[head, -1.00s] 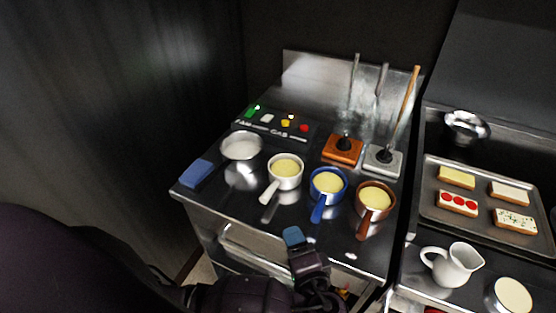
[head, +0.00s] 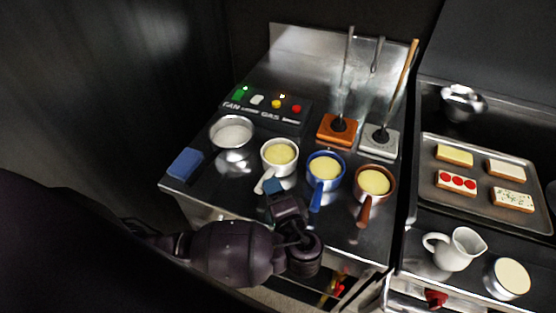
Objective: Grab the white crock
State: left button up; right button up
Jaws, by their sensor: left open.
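The white crock (head: 268,163), filled with something pale yellow, stands upright on the dark metal counter, left of a blue crock (head: 342,182) and a brown crock (head: 391,188). Its short white handle points toward the front left. My left gripper (head: 272,186) is open, with its bluish tip just in front of the white crock and beside its handle. The tip overlaps part of the handle in the picture, and I cannot tell whether they touch. My right gripper is out of view.
A steel bowl (head: 232,135) and a blue sponge-like block (head: 186,163) lie to the left. Behind stand an orange block (head: 327,129) and a grey block (head: 377,147) with upright tools. On the right are a tray of toasts (head: 437,204), a white jug (head: 456,250) and a round pale-topped container (head: 511,277).

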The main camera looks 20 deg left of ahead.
aim_at(266, 178)
pick_arm(q)
jog(key=shift+p+x, duration=0.55)
jog(key=shift+x, duration=2.05)
jog(key=shift+s+a, duration=0.1)
jog(key=shift+c, duration=0.5)
jog(key=shift+r, duration=0.1)
grip_shut()
